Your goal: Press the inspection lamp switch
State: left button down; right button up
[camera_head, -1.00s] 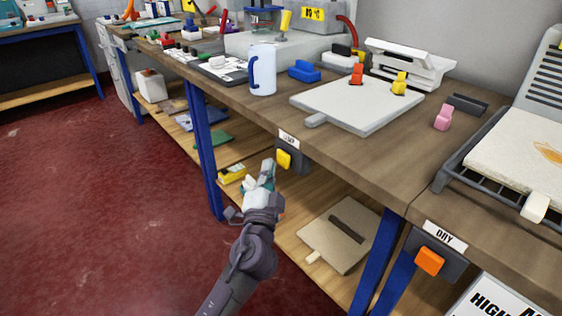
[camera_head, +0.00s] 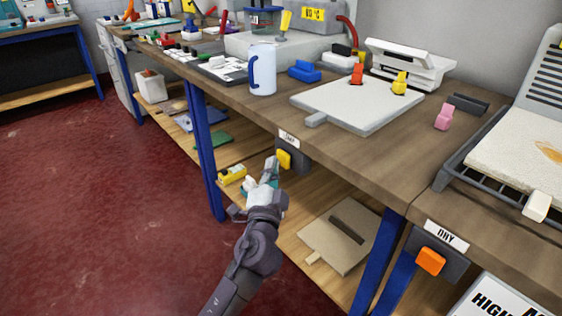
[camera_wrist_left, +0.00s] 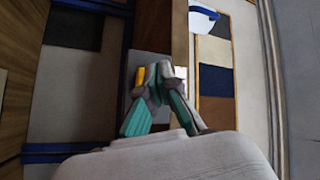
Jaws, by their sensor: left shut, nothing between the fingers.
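The lamp switch is a yellow rocker (camera_head: 284,159) on a dark box (camera_head: 298,153) fixed to the front edge of the bench, under a small white label (camera_head: 289,139) that reads like "LAMP" but is blurred. My left gripper (camera_head: 270,166) is shut and empty, its fingertips close to the left of the yellow rocker in the head view. I cannot tell whether they touch. In the left wrist view the shut fingers (camera_wrist_left: 158,72) point at the dark box, with the yellow rocker (camera_wrist_left: 139,76) beside the left fingertip. My right gripper is not in view.
A second switch with an orange rocker (camera_head: 431,261), labelled "DRY", is on the bench front at right. A blue bench leg (camera_head: 205,150) stands left of my gripper. The lower shelf (camera_head: 287,235) holds a board (camera_head: 341,236). A mug (camera_head: 262,70) stands on the benchtop.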

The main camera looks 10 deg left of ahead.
pick_arm(q)
jog(key=shift+w+d, duration=0.3)
jog(key=shift+w, duration=0.05)
dwell(0.5)
jog(key=shift+s+a, duration=0.6)
jog(key=shift+s, duration=0.2)
jog(key=s+a, duration=0.3)
jog(key=s, duration=0.1)
jog(key=shift+s+a+p, duration=0.35)
jog(key=shift+a+p, duration=0.05)
